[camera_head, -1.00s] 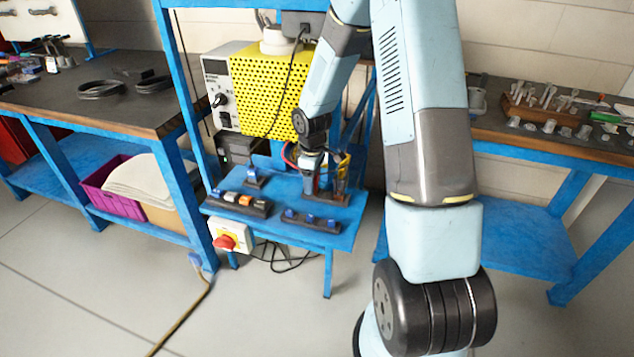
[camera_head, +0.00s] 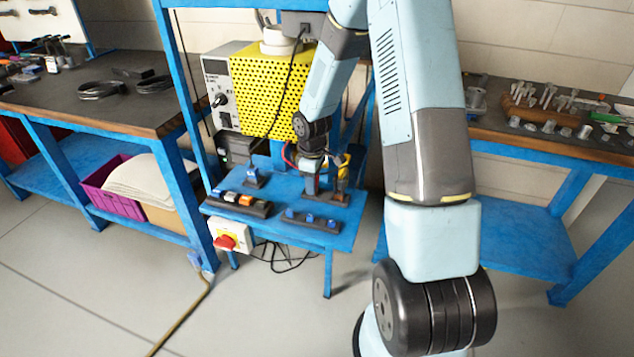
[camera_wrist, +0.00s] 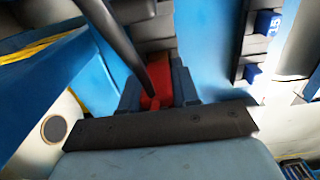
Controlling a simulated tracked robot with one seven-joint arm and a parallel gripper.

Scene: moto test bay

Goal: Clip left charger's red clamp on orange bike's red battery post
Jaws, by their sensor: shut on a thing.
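My gripper (camera_head: 312,172) is low over the right part of a small blue table, pointing down. In the wrist view my gripper (camera_wrist: 160,82) has its blue-grey fingers on both sides of a red clamp (camera_wrist: 162,72) and is shut on it. A dark cable runs across the clamp towards the top left.
The blue table (camera_head: 285,232) carries strips of switches (camera_head: 238,203) and small blue parts (camera_head: 312,219). A yellow perforated box (camera_head: 265,97) stands behind. Workbenches flank it, the left with coiled cables (camera_head: 101,89). A red knob (camera_head: 225,242) is on the table's front. The floor in front is mostly clear.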

